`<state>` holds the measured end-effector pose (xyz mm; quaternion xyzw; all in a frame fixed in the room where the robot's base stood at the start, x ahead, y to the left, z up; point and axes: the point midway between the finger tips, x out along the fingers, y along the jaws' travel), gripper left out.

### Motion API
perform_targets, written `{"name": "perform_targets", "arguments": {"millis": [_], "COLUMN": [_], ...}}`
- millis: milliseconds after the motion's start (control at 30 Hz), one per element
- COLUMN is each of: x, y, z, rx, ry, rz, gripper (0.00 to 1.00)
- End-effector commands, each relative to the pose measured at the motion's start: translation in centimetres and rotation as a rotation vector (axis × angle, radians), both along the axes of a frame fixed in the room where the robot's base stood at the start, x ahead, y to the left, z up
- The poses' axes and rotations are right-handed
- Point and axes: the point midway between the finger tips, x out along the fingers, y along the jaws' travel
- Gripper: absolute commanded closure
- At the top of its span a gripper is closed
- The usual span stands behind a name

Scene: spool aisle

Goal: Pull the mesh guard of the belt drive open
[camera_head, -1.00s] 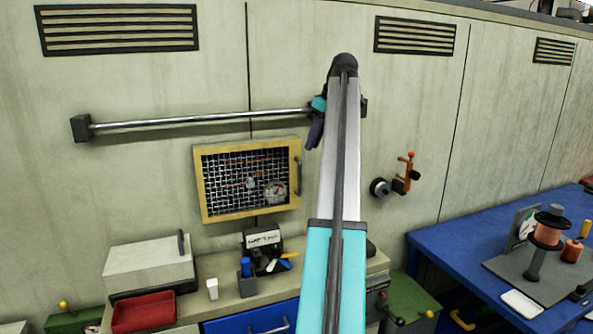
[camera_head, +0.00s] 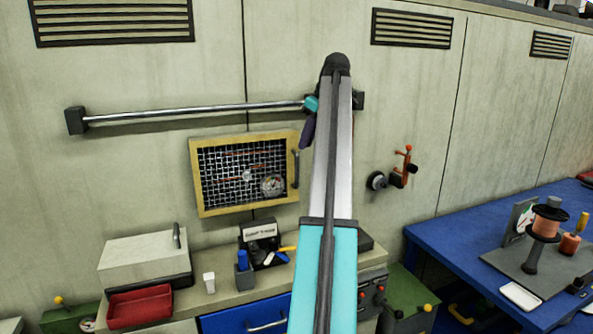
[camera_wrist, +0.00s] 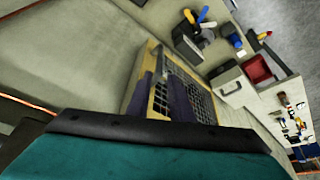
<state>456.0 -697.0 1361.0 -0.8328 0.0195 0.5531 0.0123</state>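The mesh guard (camera_head: 197,190) is a yellow frame with dark wire mesh on the wall panel, and it looks shut. Its dark upright handle (camera_head: 296,168) is on the right side of the frame. Pulleys or discs show behind the mesh. My gripper (camera_head: 308,128) is above and slightly right of the guard's upper right corner, partly hidden by my arm. In the wrist view the guard (camera_wrist: 158,101) shows beyond the two dark purple fingers of my gripper (camera_wrist: 162,93). The fingers are apart with nothing between them.
A metal rail (camera_head: 195,112) runs along the wall above the guard, ending close to my gripper. Below stands a bench with a red tray (camera_head: 140,306), a grey box (camera_head: 145,258) and a tool holder (camera_head: 262,245). An orange-handled fitting (camera_head: 402,170) sticks out at right.

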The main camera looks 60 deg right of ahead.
Motion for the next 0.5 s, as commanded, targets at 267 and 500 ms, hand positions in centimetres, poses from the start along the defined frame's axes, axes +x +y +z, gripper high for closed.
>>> {"name": "perform_targets", "arguments": {"millis": [267,500], "x": [1.1,2.6], "y": [0.0,-0.3], "z": [-3.0,-5.7], "rx": [0.002,0.009], "ry": [0.001,0.006], "rz": [0.0,0.004], "gripper": [0.8,0.8]}}
